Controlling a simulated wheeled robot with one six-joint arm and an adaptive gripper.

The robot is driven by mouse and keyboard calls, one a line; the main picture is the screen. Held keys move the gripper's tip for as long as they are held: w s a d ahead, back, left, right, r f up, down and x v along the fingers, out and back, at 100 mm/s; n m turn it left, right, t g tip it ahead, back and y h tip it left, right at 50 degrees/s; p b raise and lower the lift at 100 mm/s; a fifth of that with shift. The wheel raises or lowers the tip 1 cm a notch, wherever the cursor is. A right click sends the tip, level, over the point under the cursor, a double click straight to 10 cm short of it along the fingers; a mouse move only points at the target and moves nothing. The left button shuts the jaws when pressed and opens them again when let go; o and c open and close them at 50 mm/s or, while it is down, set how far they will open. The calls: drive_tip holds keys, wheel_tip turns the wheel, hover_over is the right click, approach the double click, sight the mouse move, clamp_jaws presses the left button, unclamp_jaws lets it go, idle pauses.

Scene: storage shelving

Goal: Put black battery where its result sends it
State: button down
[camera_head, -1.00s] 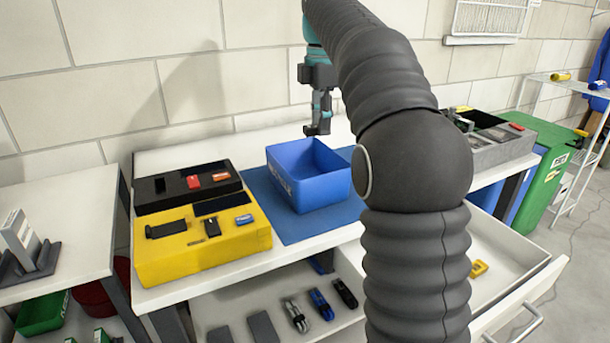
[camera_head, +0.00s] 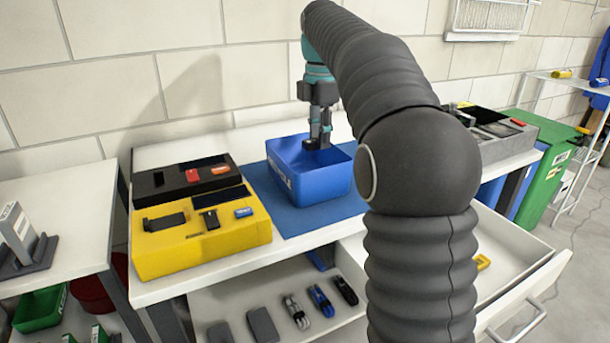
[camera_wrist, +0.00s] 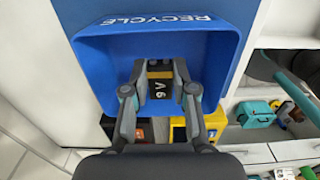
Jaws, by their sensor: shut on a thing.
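My gripper (camera_head: 318,142) points down, with its fingertips at the opening of the blue bin (camera_head: 325,185). In the wrist view my gripper (camera_wrist: 160,72) is shut on a black battery (camera_wrist: 160,90) marked 9V, held between the two fingers. The blue bin (camera_wrist: 90,60), lettered RECYCLE on its rim side, surrounds the battery in that view. I cannot tell whether the battery touches the bin's floor. The battery is hardly visible in the head view.
A yellow device (camera_head: 170,260) with small parts on top stands left of the bin, before a black tray (camera_head: 155,185) holding red and orange pieces. The bin stands on a blue mat (camera_head: 275,215). An open drawer (camera_head: 520,250) juts out at the lower right.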

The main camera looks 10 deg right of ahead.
drive_tip(key=shift+f, duration=0.1)
drive_tip(key=c, duration=0.8)
unclamp_jaws()
drive_tip(key=shift+c, duration=0.2)
drive_tip(key=shift+r, duration=3.75)
